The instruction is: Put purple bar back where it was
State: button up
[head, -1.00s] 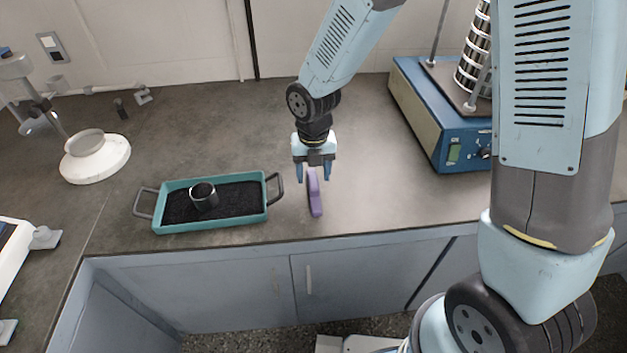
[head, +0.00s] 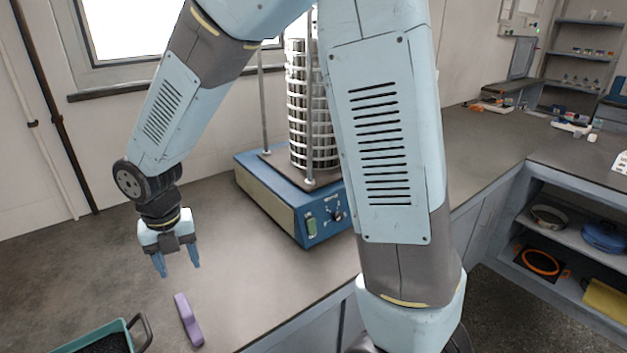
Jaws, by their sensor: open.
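The purple bar (head: 188,320) lies on the grey counter in the lower left of the head view, just right of the teal tray. My gripper (head: 178,268) points down with its two blue fingers apart and nothing between them. It hangs above and slightly behind the bar, apart from it in the picture.
The teal tray (head: 124,326) with dark grains is cut off at the bottom left. A blue sieve shaker (head: 306,226) with a tall stack of metal sieves (head: 305,110) stands behind, partly hidden by my arm. Shelves (head: 560,228) are at the right. Counter between gripper and shaker is clear.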

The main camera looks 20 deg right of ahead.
jog(key=s+d+r+m+t, duration=0.2)
jog(key=d+r+m+t, duration=0.1)
jog(key=d+r+m, duration=1.25)
jog(key=s+d+r+m+t, duration=0.1)
jog(key=s+d+m, duration=0.4)
jog(key=m, duration=0.5)
jog(key=s+d+r+m+t, duration=0.1)
jog(key=s+d+r+m, duration=0.2)
jog(key=d+m, duration=0.5)
jog(key=s+m, duration=0.1)
jog(key=m, duration=0.2)
jog(key=shift+s+d+r, duration=0.15)
jog(key=shift+s+r, duration=0.1)
jog(key=shift+s, duration=0.15)
